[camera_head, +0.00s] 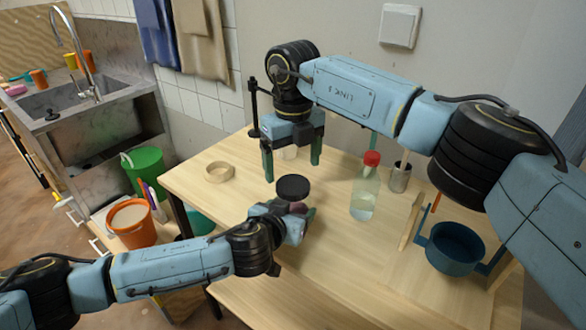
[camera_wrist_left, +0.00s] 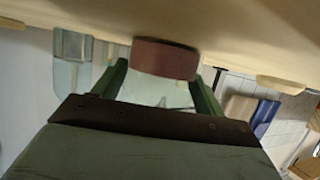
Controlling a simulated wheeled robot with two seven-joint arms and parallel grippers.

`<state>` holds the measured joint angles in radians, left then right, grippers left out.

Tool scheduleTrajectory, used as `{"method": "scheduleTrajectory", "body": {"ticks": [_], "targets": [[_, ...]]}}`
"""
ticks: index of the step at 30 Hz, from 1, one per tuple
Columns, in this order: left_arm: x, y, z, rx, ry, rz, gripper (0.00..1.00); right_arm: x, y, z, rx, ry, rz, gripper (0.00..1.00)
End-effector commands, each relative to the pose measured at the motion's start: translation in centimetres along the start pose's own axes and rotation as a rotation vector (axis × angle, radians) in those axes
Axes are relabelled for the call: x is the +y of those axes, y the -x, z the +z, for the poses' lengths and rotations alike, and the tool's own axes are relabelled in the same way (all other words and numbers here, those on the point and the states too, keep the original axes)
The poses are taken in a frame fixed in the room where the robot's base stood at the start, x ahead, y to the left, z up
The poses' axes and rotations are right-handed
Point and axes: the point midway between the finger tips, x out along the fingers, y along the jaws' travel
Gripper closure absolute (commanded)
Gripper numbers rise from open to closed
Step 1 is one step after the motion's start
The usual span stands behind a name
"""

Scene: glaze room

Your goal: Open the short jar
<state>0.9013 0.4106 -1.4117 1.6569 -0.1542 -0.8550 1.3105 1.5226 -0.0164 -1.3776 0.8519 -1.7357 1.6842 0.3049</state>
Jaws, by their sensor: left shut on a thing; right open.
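The short jar (camera_head: 297,207) stands on the wooden table with a round black lid (camera_head: 293,187) on top. Its reddish-brown body (camera_wrist_left: 165,58) shows between the fingers in the left wrist view, which is upside down. My left gripper (camera_head: 296,222) is shut on the jar's body from the near side and hides much of it. My right gripper (camera_head: 292,168) is open and empty, pointing down just behind and above the lid, apart from it.
A clear bottle with a red cap (camera_head: 366,187) stands right of the jar. A metal cup (camera_head: 399,178), a wooden tool (camera_head: 411,222) and a blue pot (camera_head: 455,248) are farther right. The table's near part is clear.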

Motion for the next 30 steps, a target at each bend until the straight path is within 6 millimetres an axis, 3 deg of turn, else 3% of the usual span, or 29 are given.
{"method": "scheduleTrajectory", "body": {"ticks": [2, 3, 9, 20, 26, 30], "targets": [[0.0, 0.0, 0.0, 0.0, 0.0, 0.0, 0.92, 0.0, 0.0, 0.0, 0.0, 0.0, 0.0, 0.13], [0.0, 0.0, 0.0, 0.0, 0.0, 0.0, 0.27, 0.0, 0.0, 0.0, 0.0, 0.0, 0.0, 0.13], [0.0, 0.0, 0.0, 0.0, 0.0, 0.0, 0.03, 0.0, -0.1, 0.0, 0.0, 0.0, 0.0, 0.13], [0.0, 0.5, 0.0, -0.001, 0.001, 0.001, 0.03, 0.0, 0.1, 0.0, 0.0, 0.0, 0.0, 0.13], [0.0, 3.1, 0.0, -0.002, 0.003, 0.001, 0.03, 0.0, 0.6, 0.0, 0.0, 0.0, 0.0, 0.13], [0.0, 5.9, 0.0, -0.002, 0.003, 0.001, 0.03, 0.0, 1.0, 0.0, 0.0, 0.0, 0.0, 0.13]]}}
